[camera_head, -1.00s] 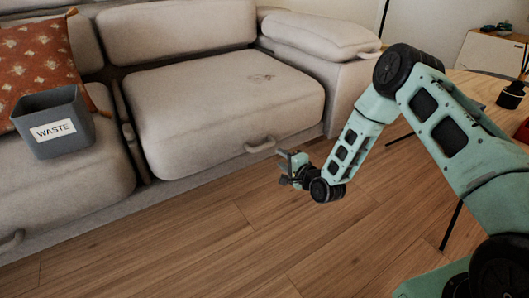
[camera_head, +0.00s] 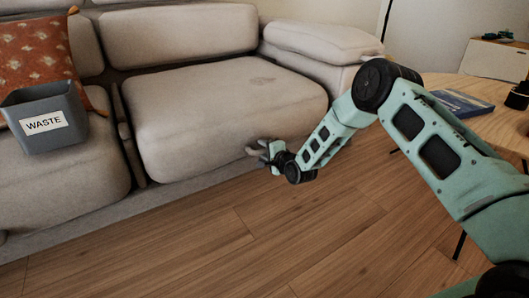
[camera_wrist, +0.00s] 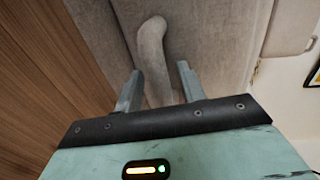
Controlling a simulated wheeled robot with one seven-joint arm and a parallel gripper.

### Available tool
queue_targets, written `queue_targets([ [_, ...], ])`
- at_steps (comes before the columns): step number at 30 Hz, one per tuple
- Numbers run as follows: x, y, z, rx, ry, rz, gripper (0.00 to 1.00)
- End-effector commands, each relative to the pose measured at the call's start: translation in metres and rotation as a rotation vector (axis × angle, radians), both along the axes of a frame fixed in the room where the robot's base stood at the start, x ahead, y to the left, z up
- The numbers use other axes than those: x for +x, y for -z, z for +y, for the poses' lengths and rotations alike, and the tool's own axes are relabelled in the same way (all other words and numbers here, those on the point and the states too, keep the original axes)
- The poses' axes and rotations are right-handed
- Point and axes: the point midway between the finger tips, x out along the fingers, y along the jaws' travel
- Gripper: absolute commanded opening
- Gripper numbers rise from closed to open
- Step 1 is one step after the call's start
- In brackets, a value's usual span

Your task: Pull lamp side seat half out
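The right-hand sofa seat (camera_head: 215,105), on the side of a thin upright pole that may be the lamp's, is a beige cushioned block with a pull handle low on its front. My gripper (camera_head: 264,150) is at that handle and partly covers it in the head view. In the wrist view the beige handle (camera_wrist: 151,50) runs down between the two fingers of my gripper (camera_wrist: 159,68). The fingers are apart, one on each side, with visible gaps to the handle. The seat front (camera_wrist: 205,35) lies beyond the fingertips.
A grey bin marked WASTE (camera_head: 47,117) stands on the left seat (camera_head: 55,185), by a rust patterned cushion (camera_head: 35,55). A round wooden table (camera_head: 475,88) with a blue book (camera_head: 460,102) is at the right. The wooden floor (camera_head: 190,240) before the sofa is clear.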

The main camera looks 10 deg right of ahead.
Motion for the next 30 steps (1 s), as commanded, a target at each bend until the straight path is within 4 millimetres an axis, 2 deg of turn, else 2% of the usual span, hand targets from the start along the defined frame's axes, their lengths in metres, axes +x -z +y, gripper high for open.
queue_targets([
  [2, 0.000, 0.000, 0.000, 0.000, 0.000, 0.000, 0.40],
  [5, 0.000, 0.000, 0.000, 0.000, 0.000, 0.000, 0.15],
  [6, 0.000, 0.000, 0.000, 0.000, 0.000, 0.000, 0.04],
  [7, 0.000, 0.000, 0.000, 0.000, 0.000, 0.000, 0.00],
  [11, -0.001, 0.000, -0.001, 0.000, 0.000, 0.000, 0.00],
  [14, -0.010, -0.002, -0.004, 0.000, 0.001, 0.004, 0.00],
  [24, -0.081, -0.002, -0.027, -0.001, 0.001, 0.009, 0.00],
  [30, -0.097, 0.000, -0.032, -0.001, 0.001, 0.003, 0.00],
])
